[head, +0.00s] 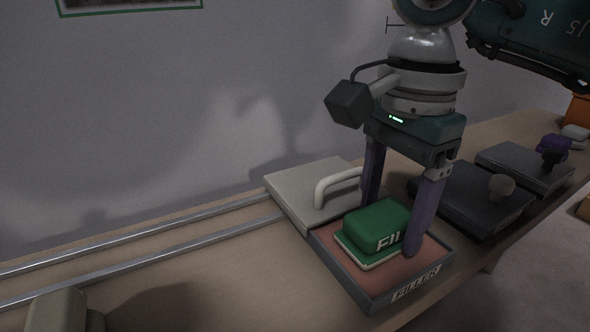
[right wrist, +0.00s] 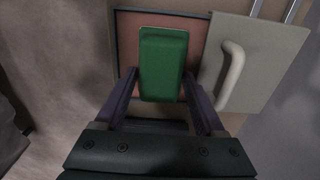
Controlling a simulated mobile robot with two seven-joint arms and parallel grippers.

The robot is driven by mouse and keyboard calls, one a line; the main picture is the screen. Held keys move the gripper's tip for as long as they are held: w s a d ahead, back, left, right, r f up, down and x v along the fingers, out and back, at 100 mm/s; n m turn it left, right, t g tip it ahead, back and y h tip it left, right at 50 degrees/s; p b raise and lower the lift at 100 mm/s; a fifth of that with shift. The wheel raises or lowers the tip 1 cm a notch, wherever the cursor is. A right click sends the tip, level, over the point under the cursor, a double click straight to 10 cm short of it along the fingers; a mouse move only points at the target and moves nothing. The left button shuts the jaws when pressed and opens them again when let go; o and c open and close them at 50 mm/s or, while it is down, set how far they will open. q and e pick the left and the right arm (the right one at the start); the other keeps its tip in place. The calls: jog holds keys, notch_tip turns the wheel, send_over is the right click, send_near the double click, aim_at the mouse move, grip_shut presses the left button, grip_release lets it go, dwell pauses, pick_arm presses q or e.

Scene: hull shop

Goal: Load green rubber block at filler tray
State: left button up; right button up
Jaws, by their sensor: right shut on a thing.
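The green block (head: 378,226), with white letters on its side and a pale lower edge, is in the open filler tray (head: 412,294). The tray has a grey rim marked FILLER and a reddish floor. My right gripper (head: 392,222) points down with its purple fingers on either side of the block, shut on it. In the right wrist view the block (right wrist: 163,62) lies between the fingers, over the tray floor. I cannot tell whether its underside touches the floor. My left gripper is not in view.
A pale sliding lid (head: 290,190) with a looped handle (head: 330,188) stands beside the tray, by two metal rails (head: 150,252). Dark lidded boxes with knobs (head: 470,200) stand to the right. A grey-beige object (head: 58,310) is at the lower left. The wall is behind.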

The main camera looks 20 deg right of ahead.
notch_tip(320, 180, up, 7)
jog(key=p, duration=0.5)
jog(key=shift+p, duration=0.4)
dwell(0.4)
jog(key=a+r+n+p, duration=0.2)
jog(key=r+n+p, duration=0.2)
jog(key=r+p, duration=0.8)
jog(key=a+r+n+p, duration=0.2)
jog(key=r+n+p, duration=0.2)
jog(key=r+p, duration=0.85)
notch_tip(320, 180, up, 29)
jog(key=n+p, duration=0.9)
jog(key=p, duration=0.7)
send_over(391, 211)
jog(key=s+a, duration=0.2)
jog(key=a, duration=0.4)
jog(key=s+r+p, duration=0.3)
jog(key=r+p, duration=1.4)
jog(key=p, duration=0.1)
jog(key=s+r+p, duration=0.2)
jog(key=r+p, duration=1.6)
jog(key=p, duration=0.1)
jog(key=shift+s+d, duration=0.2)
jog(key=shift+s, duration=0.2)
